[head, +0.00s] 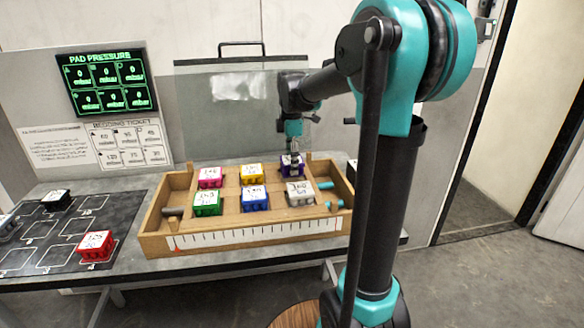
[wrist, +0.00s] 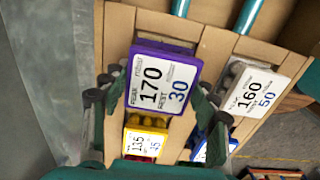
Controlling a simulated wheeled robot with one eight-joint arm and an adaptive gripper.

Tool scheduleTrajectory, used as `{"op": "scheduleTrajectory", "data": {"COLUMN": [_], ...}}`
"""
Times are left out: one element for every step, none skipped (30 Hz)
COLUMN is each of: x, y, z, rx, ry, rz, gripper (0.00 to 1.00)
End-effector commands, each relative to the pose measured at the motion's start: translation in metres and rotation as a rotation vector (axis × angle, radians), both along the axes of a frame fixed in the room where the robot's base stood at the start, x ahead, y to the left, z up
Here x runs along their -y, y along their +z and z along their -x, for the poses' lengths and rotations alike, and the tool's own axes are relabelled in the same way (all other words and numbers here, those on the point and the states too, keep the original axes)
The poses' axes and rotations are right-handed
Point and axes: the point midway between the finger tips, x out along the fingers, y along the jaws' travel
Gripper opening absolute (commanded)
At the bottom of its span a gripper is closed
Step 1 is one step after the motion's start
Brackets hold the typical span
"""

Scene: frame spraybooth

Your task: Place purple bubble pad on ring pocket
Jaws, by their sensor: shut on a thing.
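The purple bubble pad (head: 291,167) is at the back right of the wooden tray. In the wrist view the purple pad (wrist: 160,84) shows a white label reading 170 peak, 30 rest. My gripper (head: 291,153) points down over it; in the wrist view my gripper (wrist: 150,98) has a finger on each side of the pad, shut on it. I cannot tell whether the pad is lifted off the tray floor. The dark mat (head: 82,229) at left has several white-outlined pockets; their marks are too small to tell which is the ring pocket.
The wooden tray (head: 155,243) also holds pink, yellow, green, blue and grey pads (head: 300,193). A red pad (head: 95,245) and a black pad (head: 56,200) sit on the mat. A pressure display (head: 106,80) and a clear panel (head: 225,110) stand behind.

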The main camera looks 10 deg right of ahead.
Motion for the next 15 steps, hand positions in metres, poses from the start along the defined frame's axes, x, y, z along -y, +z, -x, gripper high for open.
{"op": "scheduleTrajectory", "data": {"x": [0.000, 0.000, 0.000, 0.000, 0.000, 0.000, 0.000, 0.000, 0.000, 0.000, 0.000, 0.000, 0.000, 0.000, 0.000], "y": [-0.007, -0.011, -0.015, -0.017, -0.019, -0.020, -0.020, -0.020, -0.020, -0.020, -0.020, -0.020, -0.020, -0.021, -0.022], "z": [0.000, 0.000, 0.000, 0.000, 0.000, 0.000, 0.000, 0.000, 0.000, 0.000, 0.000, 0.000, 0.000, 0.000, 0.000], "rx": [0.000, 0.000, 0.000, 0.000, 0.000, 0.000, 0.000, 0.000, 0.000, 0.000, 0.000, 0.000, 0.000, 0.000, 0.000], "ry": [0.000, 0.000, 0.000, 0.000, 0.000, 0.000, 0.000, 0.000, 0.000, 0.000, 0.000, 0.000, 0.000, 0.000, 0.000], "rz": [0.000, 0.000, 0.000, 0.000, 0.000, 0.000, 0.000, 0.000, 0.000, 0.000, 0.000, 0.000, 0.000, 0.000, 0.000], "gripper": [0.31, 0.31, 0.31, 0.31, 0.31, 0.31, 0.31, 0.31, 0.31, 0.31, 0.31, 0.31, 0.31, 0.31, 0.31]}}
